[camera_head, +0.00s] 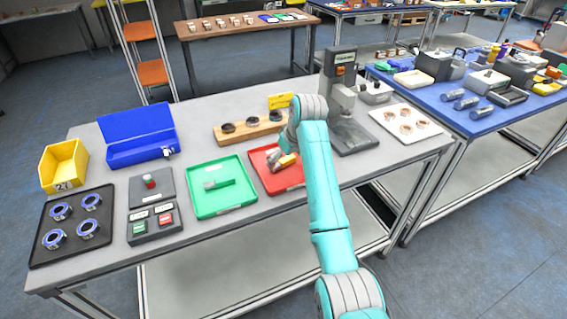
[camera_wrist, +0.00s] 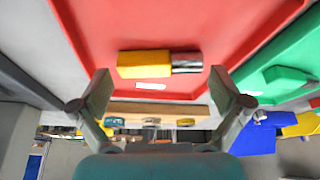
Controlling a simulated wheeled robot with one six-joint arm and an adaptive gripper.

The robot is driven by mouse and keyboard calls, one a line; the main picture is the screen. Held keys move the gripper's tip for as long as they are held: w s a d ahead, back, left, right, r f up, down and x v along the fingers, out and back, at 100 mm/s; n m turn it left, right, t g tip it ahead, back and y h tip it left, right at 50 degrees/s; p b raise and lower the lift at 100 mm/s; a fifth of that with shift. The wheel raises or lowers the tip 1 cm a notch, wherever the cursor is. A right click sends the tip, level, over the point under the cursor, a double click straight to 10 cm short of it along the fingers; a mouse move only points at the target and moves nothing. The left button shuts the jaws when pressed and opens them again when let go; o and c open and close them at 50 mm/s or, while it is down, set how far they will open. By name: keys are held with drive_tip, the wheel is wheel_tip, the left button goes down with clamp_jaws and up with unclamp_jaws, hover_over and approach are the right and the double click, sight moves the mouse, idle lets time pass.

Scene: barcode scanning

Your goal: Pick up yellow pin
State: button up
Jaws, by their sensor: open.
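The yellow pin (camera_wrist: 145,64) lies on the red tray in the wrist view. It has a yellow body and a silver metal end on the right. In the head view, the yellow pin (camera_head: 288,160) is partly hidden by my arm. The red tray (camera_head: 264,180) sits on the grey table, and it also fills the top of the wrist view (camera_wrist: 200,22). My gripper (camera_wrist: 165,92) is open and empty, with its fingers spread wide to either side of the pin. The pin appears just beyond the fingertips, and I see no contact. In the head view my gripper is largely hidden.
A green tray (camera_head: 232,202) with a green part (camera_head: 220,184) lies left of the red tray. A wooden holder (camera_head: 236,135) with dark rings stands behind. A grey press machine (camera_head: 345,105) stands close to my arm's right. A blue box (camera_head: 140,135) is further left.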

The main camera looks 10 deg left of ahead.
drive_tip(key=shift+w+a+f, duration=0.15)
drive_tip(key=shift+w+f, duration=0.05)
drive_tip(key=shift+f, duration=0.4)
drive_tip(key=c, duration=0.9)
drive_tip(key=shift+r, duration=0.15)
